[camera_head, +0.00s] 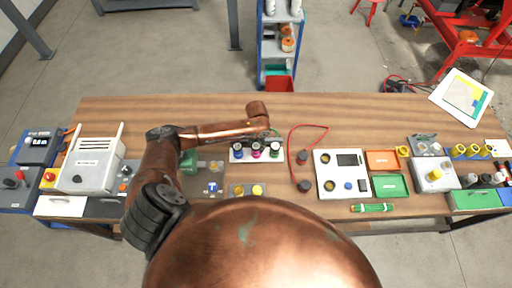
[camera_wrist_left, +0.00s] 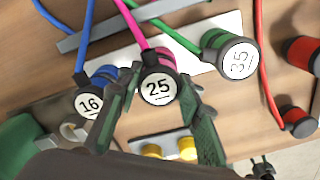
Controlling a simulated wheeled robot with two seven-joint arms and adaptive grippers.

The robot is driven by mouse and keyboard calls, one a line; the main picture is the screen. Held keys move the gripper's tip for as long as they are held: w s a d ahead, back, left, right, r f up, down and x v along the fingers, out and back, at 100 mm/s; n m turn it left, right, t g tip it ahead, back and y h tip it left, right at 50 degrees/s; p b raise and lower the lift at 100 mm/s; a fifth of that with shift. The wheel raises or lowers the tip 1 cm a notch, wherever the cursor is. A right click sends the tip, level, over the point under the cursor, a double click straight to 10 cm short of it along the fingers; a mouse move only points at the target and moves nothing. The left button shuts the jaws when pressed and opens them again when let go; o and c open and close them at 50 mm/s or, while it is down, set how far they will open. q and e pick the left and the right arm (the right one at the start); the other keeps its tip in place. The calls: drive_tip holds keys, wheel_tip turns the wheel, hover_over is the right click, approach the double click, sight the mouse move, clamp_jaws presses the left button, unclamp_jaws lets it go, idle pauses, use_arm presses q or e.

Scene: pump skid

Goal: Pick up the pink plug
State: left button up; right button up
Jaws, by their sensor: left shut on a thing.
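The pink plug (camera_wrist_left: 158,64) has a white round label reading 25 and a pink cable. In the left wrist view it sits between the two fingers of my left gripper (camera_wrist_left: 155,110), which is shut on it. In the head view the pink plug (camera_head: 256,154) is in the row on the white holder (camera_head: 243,159), with my left gripper (camera_head: 264,135) over that row. I cannot tell whether the plug is clear of the holder. A blue plug (camera_wrist_left: 92,99) labelled 16 is close beside one finger, and a green plug (camera_wrist_left: 228,48) labelled 35 is on the other side.
A red cable (camera_head: 309,127) with dark red ends lies right of the holder. A white panel (camera_head: 339,160) and orange and green trays (camera_head: 390,186) stand further right. Yellow knobs (camera_head: 257,190) are in front. The wooden table (camera_head: 350,110) is mostly clear at the back.

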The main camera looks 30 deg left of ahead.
use_arm(q)
wheel_tip(320, 180, up, 2)
drive_tip(key=shift+w+r, duration=0.1)
drive_tip(key=shift+r, duration=0.15)
drive_tip(key=s+d+r+b, duration=0.1)
drive_tip(key=s+d+r, duration=0.1)
drive_tip(key=s+r, duration=0.3)
drive_tip(key=s+d+r, duration=0.3)
drive_tip(key=s+r, duration=0.2)
drive_tip(key=s, duration=0.3)
drive_tip(key=shift+d+b, duration=0.35)
